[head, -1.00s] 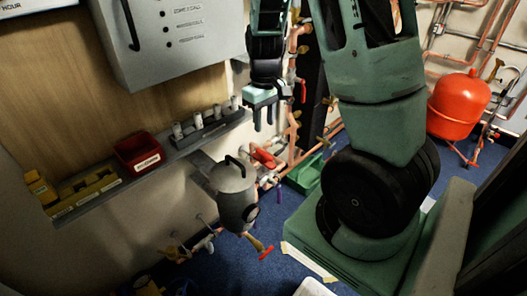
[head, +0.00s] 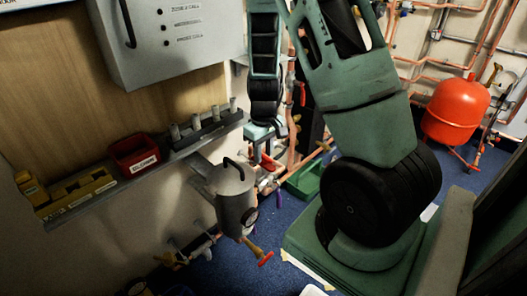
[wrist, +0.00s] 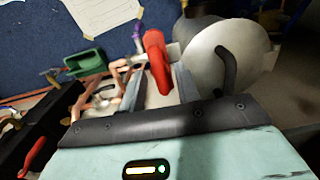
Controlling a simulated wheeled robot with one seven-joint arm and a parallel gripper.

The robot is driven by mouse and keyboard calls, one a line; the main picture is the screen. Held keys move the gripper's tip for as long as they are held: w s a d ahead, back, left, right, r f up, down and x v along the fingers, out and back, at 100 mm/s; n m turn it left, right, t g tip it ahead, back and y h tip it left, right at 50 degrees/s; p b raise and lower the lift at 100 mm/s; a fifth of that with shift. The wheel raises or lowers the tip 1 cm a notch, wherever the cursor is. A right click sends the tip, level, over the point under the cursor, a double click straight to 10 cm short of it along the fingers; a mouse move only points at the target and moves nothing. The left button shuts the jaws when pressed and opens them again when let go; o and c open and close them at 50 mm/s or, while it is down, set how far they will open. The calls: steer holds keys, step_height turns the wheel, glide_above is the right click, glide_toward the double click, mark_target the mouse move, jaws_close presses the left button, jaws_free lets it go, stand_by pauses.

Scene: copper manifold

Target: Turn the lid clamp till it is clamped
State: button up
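A grey metal canister (head: 236,212) with a round lid and black handle (head: 234,163) stands below the wall shelf. The pale lid (wrist: 203,62) and its handle (wrist: 227,70) fill the upper right of the wrist view. A red lever (wrist: 157,62) stands beside the lid, in line with the gap between my fingers; I take it for the lid clamp. It shows partly in the head view (head: 268,163), behind my fingers. My gripper (head: 265,155) points down at it. In the wrist view my gripper (wrist: 158,88) has its fingers apart, with no clear contact on the lever.
Copper pipes and valves run along the wall behind my gripper. A shelf holds a red bin (head: 135,153) and a yellow holder (head: 75,192). A green tray (head: 305,180) lies on the blue floor. A red-handled valve (head: 262,256) sticks out below the canister.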

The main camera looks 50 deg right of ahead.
jaws_close()
steer(key=shift+r+m, duration=0.1)
steer(key=shift+m, duration=0.3)
steer(key=m+p, duration=0.1)
steer(key=m, duration=0.2)
steer(key=shift+p, duration=0.4)
steer(key=m+p, duration=0.1)
steer(key=m, duration=0.2)
steer(key=shift+m, duration=0.4)
steer(key=m+p, duration=0.2)
steer(key=m, duration=0.3)
steer(key=shift+p, duration=0.3)
steer(key=m+p, duration=0.1)
steer(key=m, duration=0.4)
steer(key=shift+p, duration=0.3)
